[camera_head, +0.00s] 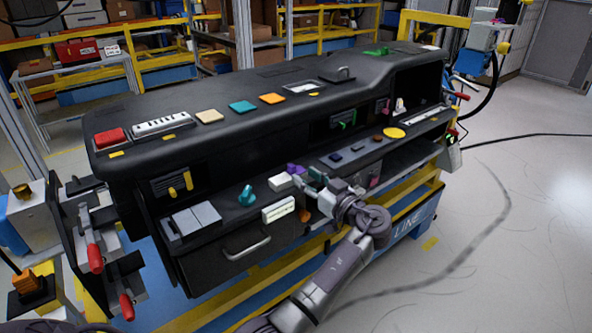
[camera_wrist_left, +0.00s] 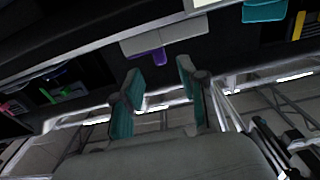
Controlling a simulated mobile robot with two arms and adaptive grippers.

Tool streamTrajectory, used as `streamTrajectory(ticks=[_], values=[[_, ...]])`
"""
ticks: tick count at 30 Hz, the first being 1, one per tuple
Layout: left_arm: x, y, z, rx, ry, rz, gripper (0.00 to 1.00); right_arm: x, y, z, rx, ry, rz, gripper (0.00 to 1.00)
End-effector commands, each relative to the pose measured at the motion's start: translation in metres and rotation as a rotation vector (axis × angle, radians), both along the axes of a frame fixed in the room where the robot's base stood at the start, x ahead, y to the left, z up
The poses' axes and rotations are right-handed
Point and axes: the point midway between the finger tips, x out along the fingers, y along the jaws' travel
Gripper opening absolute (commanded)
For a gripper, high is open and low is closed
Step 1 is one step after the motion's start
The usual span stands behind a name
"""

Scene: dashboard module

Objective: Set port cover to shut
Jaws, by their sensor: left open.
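The dashboard module (camera_head: 230,110) is a long black console. A pale block (camera_head: 280,182) sits on its lower ledge, with a purple piece (camera_head: 295,169) beside it. My left gripper (camera_head: 314,182) is at the ledge, beside the purple piece. In the left wrist view its teal-padded fingers (camera_wrist_left: 160,84) are apart with nothing between them. My right gripper is not in view.
Dark buttons (camera_head: 335,157) and a yellow disc (camera_head: 394,133) are on the ledge to the right. Floor on the right is mostly clear, with a cable.

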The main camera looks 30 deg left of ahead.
Motion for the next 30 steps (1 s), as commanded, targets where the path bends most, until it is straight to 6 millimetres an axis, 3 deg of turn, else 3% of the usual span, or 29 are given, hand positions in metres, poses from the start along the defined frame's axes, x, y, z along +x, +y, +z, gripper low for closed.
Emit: streamTrajectory(ticks=[3, 10, 26, 30], values=[[-0.009, -0.023, -0.001, -0.002, 0.001, -0.002, 0.42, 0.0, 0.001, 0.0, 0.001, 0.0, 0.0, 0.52], [-0.02, -0.048, 0.0, 0.0, 0.001, -0.001, 0.42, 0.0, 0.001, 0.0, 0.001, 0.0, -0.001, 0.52], [-0.022, -0.052, 0.0, 0.0, 0.0, 0.0, 0.42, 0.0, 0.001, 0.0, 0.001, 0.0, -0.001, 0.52], [-0.019, -0.051, -0.018, -0.002, 0.057, -0.025, 0.42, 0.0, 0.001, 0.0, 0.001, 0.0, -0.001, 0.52]])
